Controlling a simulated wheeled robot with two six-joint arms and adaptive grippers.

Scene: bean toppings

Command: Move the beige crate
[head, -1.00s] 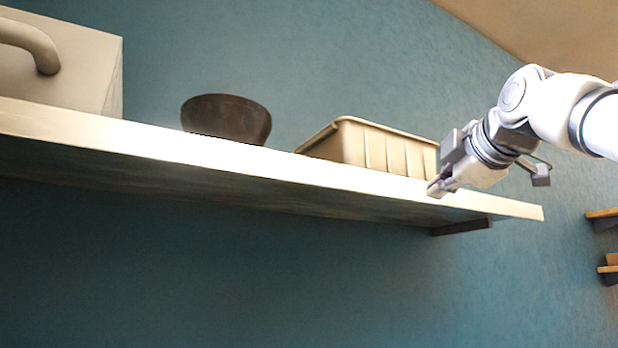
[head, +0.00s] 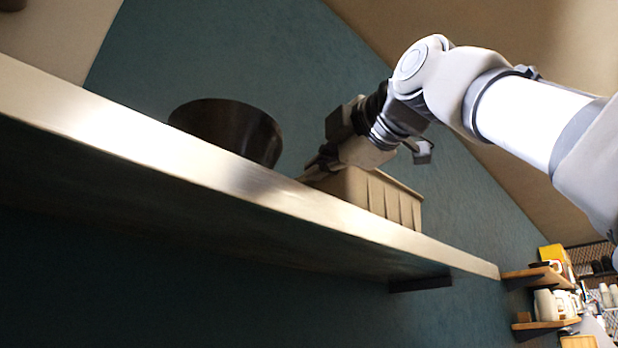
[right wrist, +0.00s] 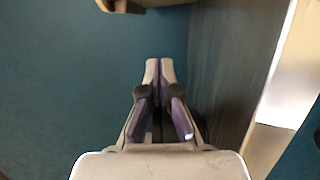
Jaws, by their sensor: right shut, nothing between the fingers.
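The beige crate (head: 372,192) stands on the high shelf (head: 250,184) in the head view, its ribbed side facing me. My right gripper (head: 326,158) is at the crate's left end, over its rim, and hides part of the crate. Whether it touches the crate I cannot tell. In the right wrist view the right gripper (right wrist: 159,66) has its two fingers together with nothing between them. My left gripper is not in view.
A dark bowl (head: 230,130) stands on the shelf just left of the crate and gripper. Small wooden wall shelves (head: 540,273) with white vessels and a yellow box (head: 553,254) are at the lower right. Teal wall lies behind.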

